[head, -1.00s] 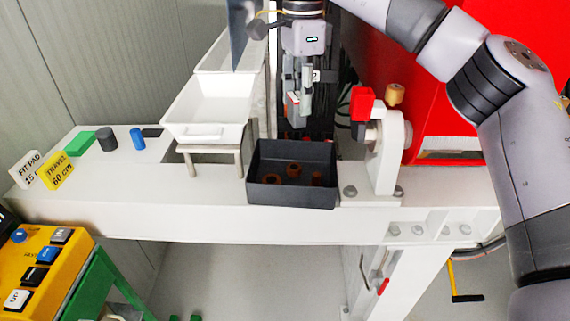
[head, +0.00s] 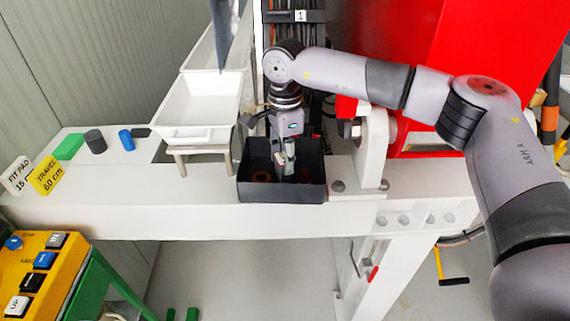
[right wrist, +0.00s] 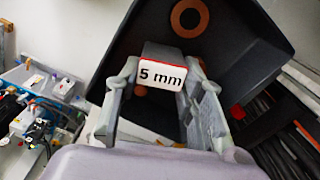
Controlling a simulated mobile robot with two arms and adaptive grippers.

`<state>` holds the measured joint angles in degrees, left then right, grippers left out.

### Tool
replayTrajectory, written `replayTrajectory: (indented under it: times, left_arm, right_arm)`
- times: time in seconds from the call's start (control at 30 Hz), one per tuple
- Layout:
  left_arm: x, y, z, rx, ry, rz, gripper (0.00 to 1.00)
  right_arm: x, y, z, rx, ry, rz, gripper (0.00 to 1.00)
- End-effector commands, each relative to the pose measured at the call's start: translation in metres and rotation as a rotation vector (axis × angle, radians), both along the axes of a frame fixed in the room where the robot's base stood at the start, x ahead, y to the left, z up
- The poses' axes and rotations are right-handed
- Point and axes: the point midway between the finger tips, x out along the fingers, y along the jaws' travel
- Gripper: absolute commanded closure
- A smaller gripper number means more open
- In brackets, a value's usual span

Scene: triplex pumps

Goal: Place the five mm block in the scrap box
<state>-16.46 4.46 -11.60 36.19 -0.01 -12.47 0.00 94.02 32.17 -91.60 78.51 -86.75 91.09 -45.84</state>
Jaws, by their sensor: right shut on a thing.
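The five mm block (right wrist: 162,74), a grey block with a white, red-edged face reading "5 mm", is between the fingers of my right gripper (right wrist: 165,92) in the right wrist view. In the head view my right gripper (head: 284,163) points down into the dark open box (head: 281,192), which I take to be the scrap box. The block is mostly hidden there. Orange-brown rings lie in the box; one ring (right wrist: 189,18) shows in the right wrist view. I cannot tell whether the block touches the box floor. My left gripper is not in view.
A white tray (head: 197,107) stands left of the box. A green block (head: 68,147), a dark cylinder (head: 95,141) and a blue cylinder (head: 126,140) stand on the left of the bench. A white bracket (head: 372,150) rises close right of the box.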

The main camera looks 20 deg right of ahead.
Motion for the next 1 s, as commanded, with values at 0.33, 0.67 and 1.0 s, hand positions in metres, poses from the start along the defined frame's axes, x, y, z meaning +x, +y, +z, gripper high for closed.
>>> replayTrajectory:
  times: [0.33,0.67,1.0]
  left_arm:
    - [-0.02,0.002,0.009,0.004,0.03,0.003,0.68]
    - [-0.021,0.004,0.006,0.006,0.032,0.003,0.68]
    - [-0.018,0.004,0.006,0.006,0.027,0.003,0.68]
  right_arm:
    - [0.0,0.0,-0.034,0.0,0.001,0.0,0.92]
    - [0.0,0.0,-0.036,0.0,0.001,0.0,0.6]
    - [0.0,0.0,-0.036,0.0,0.002,0.0,0.44]
